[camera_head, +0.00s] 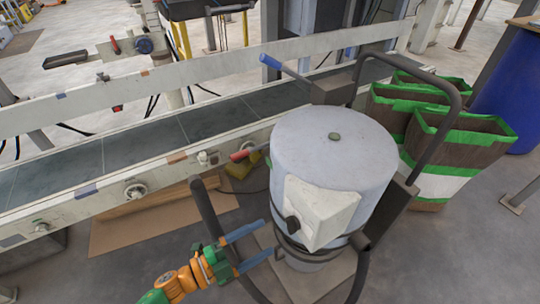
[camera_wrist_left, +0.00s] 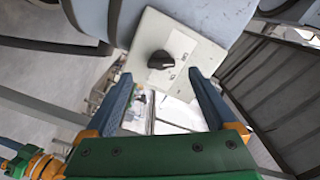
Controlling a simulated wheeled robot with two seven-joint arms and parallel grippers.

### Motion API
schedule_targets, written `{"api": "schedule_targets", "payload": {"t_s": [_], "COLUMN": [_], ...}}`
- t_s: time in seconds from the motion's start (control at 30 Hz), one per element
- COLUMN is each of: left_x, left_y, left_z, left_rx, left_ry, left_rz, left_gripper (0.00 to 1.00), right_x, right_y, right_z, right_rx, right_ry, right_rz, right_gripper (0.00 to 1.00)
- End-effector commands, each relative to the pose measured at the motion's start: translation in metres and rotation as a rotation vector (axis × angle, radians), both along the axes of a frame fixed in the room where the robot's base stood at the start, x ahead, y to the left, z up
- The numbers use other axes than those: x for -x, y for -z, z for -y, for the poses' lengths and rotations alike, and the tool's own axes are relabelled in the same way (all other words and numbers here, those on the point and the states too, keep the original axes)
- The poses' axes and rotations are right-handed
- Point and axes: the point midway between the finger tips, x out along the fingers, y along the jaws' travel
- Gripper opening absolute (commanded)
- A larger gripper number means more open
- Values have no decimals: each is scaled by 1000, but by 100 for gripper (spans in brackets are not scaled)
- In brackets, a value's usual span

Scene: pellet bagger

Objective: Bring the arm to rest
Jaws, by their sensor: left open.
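My left gripper (camera_head: 247,246) comes in from the lower left in the head view, in front of a grey drum-shaped machine. Its two blue fingers are spread apart with nothing between them. In the left wrist view the open fingers (camera_wrist_left: 165,105) point toward a pale switch box (camera_wrist_left: 190,58) with a black rotary knob (camera_wrist_left: 160,59). The same box (camera_head: 325,208) and knob (camera_head: 293,224) show on the drum's side in the head view. The fingers are apart from the knob. My right gripper is not in view.
The grey drum (camera_head: 335,150) stands on a cart with dark curved handles (camera_head: 440,120). A conveyor (camera_head: 150,140) runs behind it. Paper bags with green edges (camera_head: 445,150) and a blue barrel (camera_head: 510,95) stand at the right. Cardboard (camera_head: 120,232) lies under the conveyor.

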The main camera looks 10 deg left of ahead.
Motion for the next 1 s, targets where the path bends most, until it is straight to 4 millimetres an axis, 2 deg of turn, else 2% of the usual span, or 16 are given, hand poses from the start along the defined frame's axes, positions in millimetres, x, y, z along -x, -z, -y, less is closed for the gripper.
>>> {"api": "schedule_targets", "payload": {"t_s": [0.07,0.13,0.17,0.2,0.23,0.3,0.37,0.4,0.5,0.6,0.67,0.7,0.73,0.8,0.9,1.0], "left_x": [-7,-13,-12,-3,9,46,83,109,173,236,275,289,285,283,283,282], "left_y": [18,59,83,119,145,198,233,251,284,304,310,294,266,234,200,179], "left_z": [-11,-35,-50,-70,-84,-108,-122,-128,-134,-132,-128,-126,-127,-128,-128,-128], "left_rx": [7,20,26,31,33,33,26,21,1,-22,-40,-46,-45,-45,-45,-45], "left_ry": [-82,-256,-351,-482,-577,-763,-891,-964,-1115,-1239,-1305,-1332,-1328,-1326,-1324,-1323], "left_rz": [-78,-248,-346,-490,-597,-824,-993,-1096,-1320,-1523,-1642,-1688,-1677,-1672,-1670,-1667], "left_gripper": [90,90,90,90,90,90,90,90,90,90,90,90,90,90,90,90], "right_x": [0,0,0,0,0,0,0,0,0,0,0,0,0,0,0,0], "right_y": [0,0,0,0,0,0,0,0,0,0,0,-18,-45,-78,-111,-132], "right_z": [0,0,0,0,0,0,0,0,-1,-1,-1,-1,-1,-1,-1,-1], "right_rx": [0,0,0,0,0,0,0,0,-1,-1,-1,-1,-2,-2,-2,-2], "right_ry": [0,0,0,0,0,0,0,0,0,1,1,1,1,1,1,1], "right_rz": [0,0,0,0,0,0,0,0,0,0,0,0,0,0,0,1], "right_gripper": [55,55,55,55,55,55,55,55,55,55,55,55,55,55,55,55]}}
